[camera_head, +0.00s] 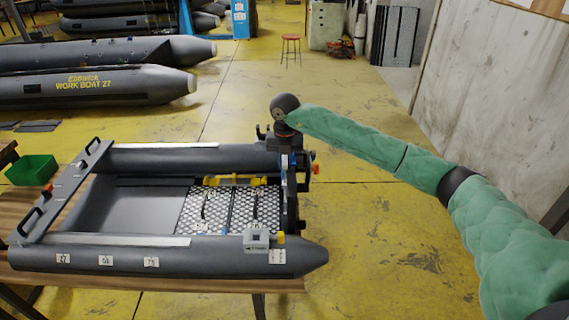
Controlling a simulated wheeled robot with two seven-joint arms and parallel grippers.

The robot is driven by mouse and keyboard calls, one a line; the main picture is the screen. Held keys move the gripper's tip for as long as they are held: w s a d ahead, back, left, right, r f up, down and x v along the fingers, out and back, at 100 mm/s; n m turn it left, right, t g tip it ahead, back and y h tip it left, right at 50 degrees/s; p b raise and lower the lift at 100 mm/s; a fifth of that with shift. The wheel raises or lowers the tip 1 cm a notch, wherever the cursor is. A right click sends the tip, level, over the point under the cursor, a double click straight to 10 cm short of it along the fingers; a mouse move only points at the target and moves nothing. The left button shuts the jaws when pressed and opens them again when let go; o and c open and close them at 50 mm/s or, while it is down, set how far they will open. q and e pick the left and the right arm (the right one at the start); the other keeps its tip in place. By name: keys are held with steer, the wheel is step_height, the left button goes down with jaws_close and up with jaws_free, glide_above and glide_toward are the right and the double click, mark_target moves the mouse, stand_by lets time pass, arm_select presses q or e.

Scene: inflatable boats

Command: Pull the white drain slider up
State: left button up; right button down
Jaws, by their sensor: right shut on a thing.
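A small grey inflatable boat (180,240) lies on a wooden table, with its transom (290,195) at the right end. My right arm reaches in from the right, and its dark wrist is bent down over the far end of the transom. My right gripper (284,147) points down there and is shut on a small pale part, seemingly the white drain slider. The slider is mostly hidden by the gripper and too small to make out clearly. My left gripper is out of view.
An orange-red knob (315,169) sits just right of the transom. A grey box (256,239) and a yellow cap (281,238) sit on the near tube. A green bin (32,170) is at the left. Larger boats (95,87) lie behind. The yellow floor right of the table is clear.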

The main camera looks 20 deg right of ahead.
steer(key=shift+d+r, duration=0.1)
steer(key=shift+r, duration=0.9)
steer(key=c, duration=1.2)
jaws_free()
steer(key=shift+c, duration=0.2)
steer(key=shift+r+p, duration=1.05)
steer(key=shift+r, duration=2.5)
steer(key=shift+f, duration=0.15)
